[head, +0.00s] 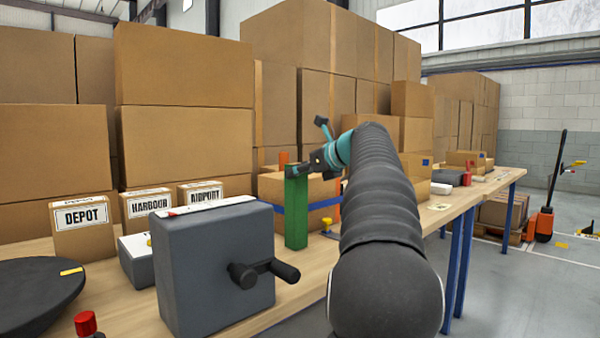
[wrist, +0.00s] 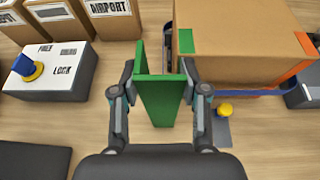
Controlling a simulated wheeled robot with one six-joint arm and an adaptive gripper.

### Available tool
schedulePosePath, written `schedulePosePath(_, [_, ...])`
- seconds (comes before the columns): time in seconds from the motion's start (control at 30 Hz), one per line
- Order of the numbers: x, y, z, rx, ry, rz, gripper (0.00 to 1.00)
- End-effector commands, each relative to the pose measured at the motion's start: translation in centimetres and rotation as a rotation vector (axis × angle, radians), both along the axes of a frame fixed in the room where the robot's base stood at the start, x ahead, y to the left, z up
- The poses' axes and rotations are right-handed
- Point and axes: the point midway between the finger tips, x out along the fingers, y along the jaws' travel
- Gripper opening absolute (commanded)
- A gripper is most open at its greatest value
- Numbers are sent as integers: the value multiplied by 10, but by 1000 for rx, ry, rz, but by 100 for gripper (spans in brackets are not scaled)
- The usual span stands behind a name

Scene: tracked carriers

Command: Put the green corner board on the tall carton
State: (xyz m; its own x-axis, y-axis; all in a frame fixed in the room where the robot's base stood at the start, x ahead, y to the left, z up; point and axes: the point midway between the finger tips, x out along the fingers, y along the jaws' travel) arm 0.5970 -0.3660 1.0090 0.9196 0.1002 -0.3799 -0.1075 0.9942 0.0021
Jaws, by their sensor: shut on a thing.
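The green corner board (head: 296,212) stands upright in my gripper (head: 306,168), close to the left side of a brown carton (head: 268,187). In the wrist view my gripper (wrist: 157,82) has its fingers on either side of the green board (wrist: 158,98), shut on it. The carton (wrist: 245,30) is just right of the board there, with a blue strap (wrist: 250,91) around its lower part. An orange corner board (wrist: 290,73) is at its right corner. I cannot tell whether the green board touches the carton.
Small cartons labelled DEPOT (head: 83,228), HARBOUR (head: 146,203) and AIRPORT (head: 200,191) stand left. A grey box with a crank (head: 215,270) stands in front. A white lock box (wrist: 45,75) and a yellow knob (wrist: 225,109) flank my gripper. Large cartons (head: 183,65) rise behind.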

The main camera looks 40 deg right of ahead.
Motion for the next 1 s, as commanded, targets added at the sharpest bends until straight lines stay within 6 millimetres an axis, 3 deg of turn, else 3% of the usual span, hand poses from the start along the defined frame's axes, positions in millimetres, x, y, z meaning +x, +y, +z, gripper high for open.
schedulePosePath(0.03, [0, 0, -1, 1, 0, 0, 47])
schedulePosePath(0.13, [0, 0, -1, 0, 0, 0, 70])
schedulePosePath(0.53, [-3, 0, 4, -1, -1, -1, 70])
schedulePosePath(0.67, [-18, -3, 10, 0, -1, -4, 70])
schedulePosePath(1.0, [-80, -9, 36, 0, -1, -2, 70])
